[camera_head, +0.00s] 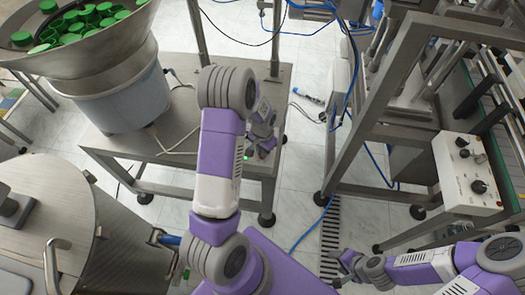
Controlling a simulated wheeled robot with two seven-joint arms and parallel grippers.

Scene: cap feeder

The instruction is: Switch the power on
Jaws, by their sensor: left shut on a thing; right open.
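My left arm reaches up the middle to the front right part of the steel table (181,110). My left gripper (262,140) is there, shut on a small part that its fingers mostly hide. A small green light (244,155) shows right beside it at the table's front edge. I cannot make out the power switch itself clearly or tell its position. My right gripper (343,268) is open and empty, low over the floor at the bottom, well away from the table.
A feeder bowl (95,57) with green caps stands on the table's left. A round metal drum (45,215) is at lower left. A metal frame machine with a white control box (468,174) with knobs stands at right. Blue cables and a floor grate (330,235) lie between.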

